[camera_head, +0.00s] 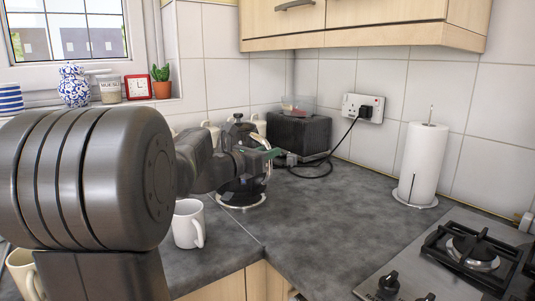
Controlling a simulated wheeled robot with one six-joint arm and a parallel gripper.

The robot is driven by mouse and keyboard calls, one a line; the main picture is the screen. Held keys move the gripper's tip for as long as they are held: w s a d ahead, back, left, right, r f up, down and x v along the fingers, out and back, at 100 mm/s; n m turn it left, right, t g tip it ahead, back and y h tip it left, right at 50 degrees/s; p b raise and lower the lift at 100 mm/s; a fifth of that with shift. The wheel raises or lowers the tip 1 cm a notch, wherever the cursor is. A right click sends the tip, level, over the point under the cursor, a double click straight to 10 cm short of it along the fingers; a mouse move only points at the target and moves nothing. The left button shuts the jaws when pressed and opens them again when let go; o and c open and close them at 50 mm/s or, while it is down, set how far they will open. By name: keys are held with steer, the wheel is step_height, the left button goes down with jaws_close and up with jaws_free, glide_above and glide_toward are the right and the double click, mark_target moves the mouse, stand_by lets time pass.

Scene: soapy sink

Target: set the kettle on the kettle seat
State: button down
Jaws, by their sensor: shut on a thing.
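The kettle (239,129), dark and shiny with a rounded top, stands upright in the back corner of the counter. My arm and gripper hide much of its middle. My gripper (268,154) is at the kettle's upper side, shut on it; the exact grip point is hard to make out. A pale, shiny round rim (245,204), which looks like the kettle seat, shows under the kettle's dark lower body. I cannot tell whether the kettle rests on it or hangs just above.
A white mug (188,224) stands in front of the kettle, near the counter edge. A black toaster-like box (299,134) is behind, with a cable to the wall socket (362,107). A paper towel roll (421,163) and gas hob (470,255) are right. The middle counter is clear.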

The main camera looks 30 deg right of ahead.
steer(key=shift+f+b, duration=1)
steer(key=shift+b, duration=0.2)
stand_by(0.7)
steer(key=c, duration=1.2)
jaws_free()
steer(key=shift+f, duration=0.2)
steer(key=v, duration=1.4)
steer(key=shift+s+r, duration=0.1)
steer(key=shift+r, duration=0.05)
steer(key=shift+d, duration=0.15)
steer(key=x, duration=1.3)
steer(key=shift+d, duration=0.35)
